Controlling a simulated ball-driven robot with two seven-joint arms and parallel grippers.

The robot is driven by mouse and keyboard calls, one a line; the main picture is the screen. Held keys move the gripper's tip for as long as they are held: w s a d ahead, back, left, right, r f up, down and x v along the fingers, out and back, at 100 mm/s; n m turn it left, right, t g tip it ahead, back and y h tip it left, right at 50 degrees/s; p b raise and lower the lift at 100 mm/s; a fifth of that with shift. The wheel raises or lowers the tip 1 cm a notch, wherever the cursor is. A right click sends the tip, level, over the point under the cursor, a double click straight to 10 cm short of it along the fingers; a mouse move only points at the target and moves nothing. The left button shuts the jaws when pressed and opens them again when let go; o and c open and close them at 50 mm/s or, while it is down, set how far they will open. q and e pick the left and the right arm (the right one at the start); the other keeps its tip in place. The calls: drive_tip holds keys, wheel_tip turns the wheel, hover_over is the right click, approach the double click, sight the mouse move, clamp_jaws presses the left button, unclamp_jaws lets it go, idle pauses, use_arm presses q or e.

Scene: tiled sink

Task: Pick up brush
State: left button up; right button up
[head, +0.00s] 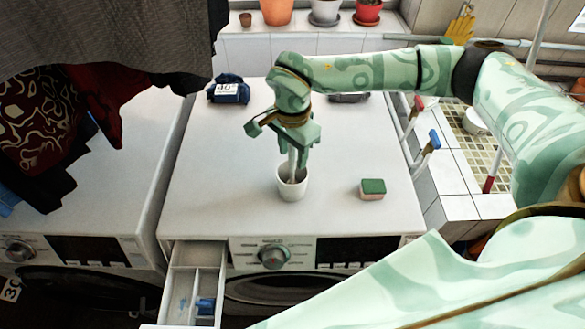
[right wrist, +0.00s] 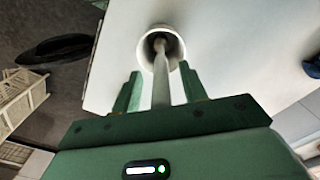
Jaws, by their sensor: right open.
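A brush (head: 292,163) stands upright in a white cup (head: 292,189) on the washing machine top; its lower end is hidden in the cup. My right gripper (head: 296,152) is just above the cup, pointing down. In the right wrist view, the brush's pale handle (right wrist: 161,72) runs between the two open fingers of my right gripper (right wrist: 160,90), and the cup (right wrist: 161,45) is beyond them. The fingers are apart, with gaps on either side of the handle. My left gripper is not in view.
A green and pink sponge (head: 373,189) lies right of the cup. A dark blue bundle (head: 229,90) sits at the back left. A detergent drawer (head: 196,285) stands open in front. Dark clothes (head: 85,110) hang at the left. The machine top (head: 240,150) around the cup is mostly clear.

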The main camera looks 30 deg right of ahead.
drive_tip(key=shift+w+f, duration=0.1)
drive_tip(key=shift+f, duration=0.55)
clamp_jaws()
